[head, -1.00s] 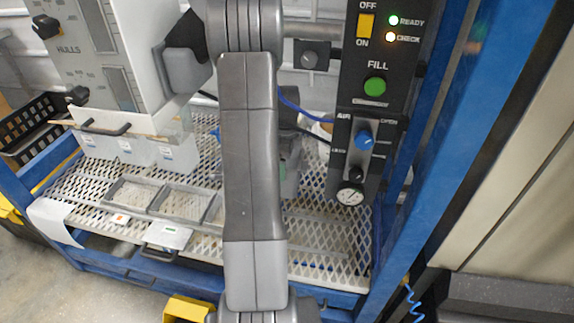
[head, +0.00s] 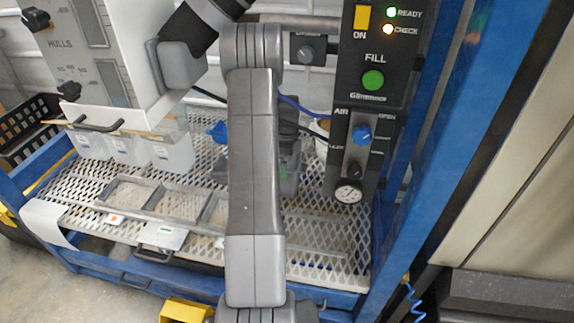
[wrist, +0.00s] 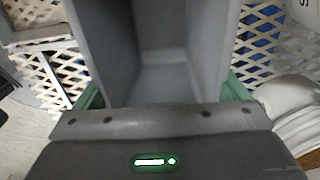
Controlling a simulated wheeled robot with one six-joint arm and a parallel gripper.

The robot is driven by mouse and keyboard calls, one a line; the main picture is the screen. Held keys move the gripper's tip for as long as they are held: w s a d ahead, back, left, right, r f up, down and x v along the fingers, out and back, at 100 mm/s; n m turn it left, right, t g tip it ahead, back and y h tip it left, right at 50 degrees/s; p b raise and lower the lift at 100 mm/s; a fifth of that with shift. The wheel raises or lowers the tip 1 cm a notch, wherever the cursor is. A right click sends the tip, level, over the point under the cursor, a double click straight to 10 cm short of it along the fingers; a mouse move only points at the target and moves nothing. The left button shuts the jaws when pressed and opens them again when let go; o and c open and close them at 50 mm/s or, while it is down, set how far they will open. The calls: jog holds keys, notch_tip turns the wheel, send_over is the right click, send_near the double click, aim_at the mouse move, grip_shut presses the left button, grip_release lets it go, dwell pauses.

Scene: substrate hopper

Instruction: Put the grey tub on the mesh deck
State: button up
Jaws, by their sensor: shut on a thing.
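The grey tub (wrist: 165,70) is open-topped and fills the middle of the wrist view, with its inside looking empty. My gripper (wrist: 165,92) is shut on it, with a green finger on either side. In the head view the gripper (head: 288,165) and tub are mostly hidden behind my own arm, over the back right part of the mesh deck. The mesh deck (head: 318,232) is a white diamond lattice inside a blue frame. It also shows beside the tub in the wrist view (wrist: 262,42). I cannot tell whether the tub touches the deck.
A grey tray frame (head: 185,208) with several compartments lies on the deck's front left. White labelled containers (head: 130,150) stand below the hopper (head: 95,60). A blue item (head: 216,131) lies behind my arm. The control panel (head: 365,100) stands at right. White round items (wrist: 290,110) are close right.

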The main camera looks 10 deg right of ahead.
jog(key=shift+r, duration=0.1)
jog(key=shift+f, duration=0.2)
jog(key=o, duration=1)
jog(key=shift+o, duration=0.2)
notch_tip(320, 180, up, 8)
jog(key=p, duration=0.1)
jog(key=shift+w+p, duration=0.15)
jog(key=shift+p, duration=0.2)
